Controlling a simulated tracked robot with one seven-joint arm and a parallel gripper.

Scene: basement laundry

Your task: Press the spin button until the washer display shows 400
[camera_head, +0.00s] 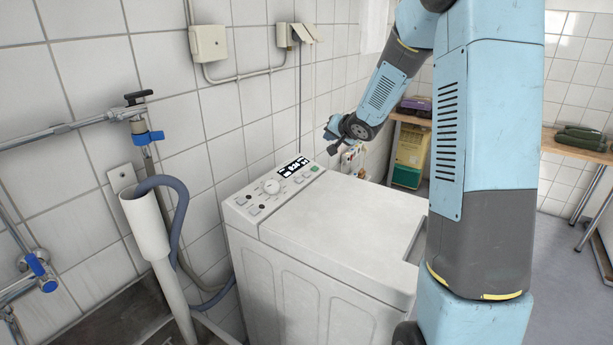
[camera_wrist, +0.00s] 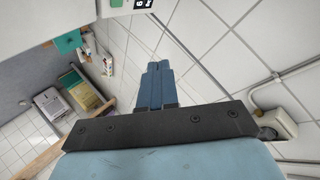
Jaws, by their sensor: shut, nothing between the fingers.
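The white washer (camera_head: 335,225) stands against the tiled wall in the head view. Its sloped control panel (camera_head: 250,205) runs along the back edge, with a round dial (camera_head: 272,187), several small buttons and a dark display (camera_head: 293,167). The display's digits are too small to read surely, and I cannot tell which button is spin. My gripper (camera_head: 334,150) is above and beyond the panel's right end, apart from it. In the wrist view my gripper (camera_wrist: 156,66) is shut and empty, its blue fingers together. A piece of the panel (camera_wrist: 122,6) shows at that view's top edge.
A grey hose (camera_head: 178,215) and white standpipe (camera_head: 147,225) stand left of the washer. A wooden bench (camera_head: 413,120) is behind my arm. The washer's top is clear.

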